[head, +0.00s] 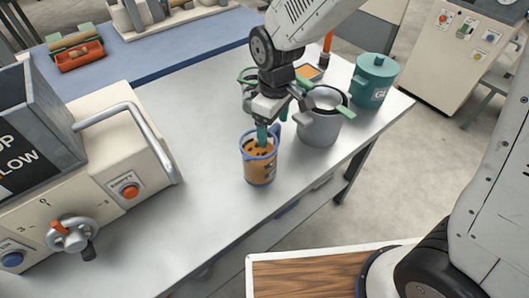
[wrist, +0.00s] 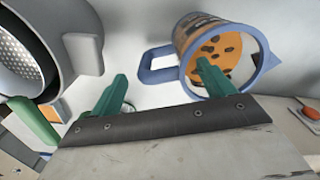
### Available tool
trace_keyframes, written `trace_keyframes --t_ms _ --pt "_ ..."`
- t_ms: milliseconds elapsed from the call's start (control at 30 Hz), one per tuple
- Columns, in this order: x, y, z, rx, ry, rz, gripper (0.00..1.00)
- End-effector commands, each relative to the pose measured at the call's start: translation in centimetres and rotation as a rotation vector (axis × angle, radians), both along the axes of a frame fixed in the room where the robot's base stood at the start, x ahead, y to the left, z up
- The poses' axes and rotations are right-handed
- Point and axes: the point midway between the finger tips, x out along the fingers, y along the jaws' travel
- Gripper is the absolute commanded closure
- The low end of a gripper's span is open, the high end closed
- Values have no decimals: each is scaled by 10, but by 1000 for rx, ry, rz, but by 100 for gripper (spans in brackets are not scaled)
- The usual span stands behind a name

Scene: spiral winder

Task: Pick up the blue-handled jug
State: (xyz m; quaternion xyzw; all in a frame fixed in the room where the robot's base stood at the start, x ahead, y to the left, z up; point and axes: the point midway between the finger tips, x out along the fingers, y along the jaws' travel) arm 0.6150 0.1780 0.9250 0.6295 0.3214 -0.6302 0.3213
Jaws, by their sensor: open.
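The blue-handled jug (head: 259,168) stands upright on the grey table, with a see-through body, a blue rim and orange contents with dark pieces. In the wrist view the jug (wrist: 236,72) is at the upper right, spout to the right. Its blue handle (wrist: 152,66) points left. My gripper (head: 274,124) is open above the jug's handle side, fingers pointing down. In the wrist view my gripper (wrist: 158,82) has the handle between its teal fingers. The right fingertip overlaps the jug's mouth; the left one is outside the handle. I cannot tell whether either touches.
A grey pot (head: 320,128) with a strainer-like inside stands close beside my gripper; it fills the wrist view's left (wrist: 62,35). A teal lidded pot (head: 374,82) is behind it. A cream machine (head: 100,160) stands at left. The table (head: 180,215) left of the jug is clear.

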Motion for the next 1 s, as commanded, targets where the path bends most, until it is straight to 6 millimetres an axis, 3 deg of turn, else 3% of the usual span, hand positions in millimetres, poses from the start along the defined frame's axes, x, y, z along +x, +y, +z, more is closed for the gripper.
trace_keyframes --t_ms 133,367,400,600,667,1000 --pt "0 0 -16 -1 1 0 19" --pt "0 0 -17 0 -1 0 19" --pt "0 0 -17 0 -1 0 22" --pt "0 1 -17 0 -1 0 77" --pt "0 1 -17 1 -1 0 92" --pt "0 1 -14 1 -2 0 92"
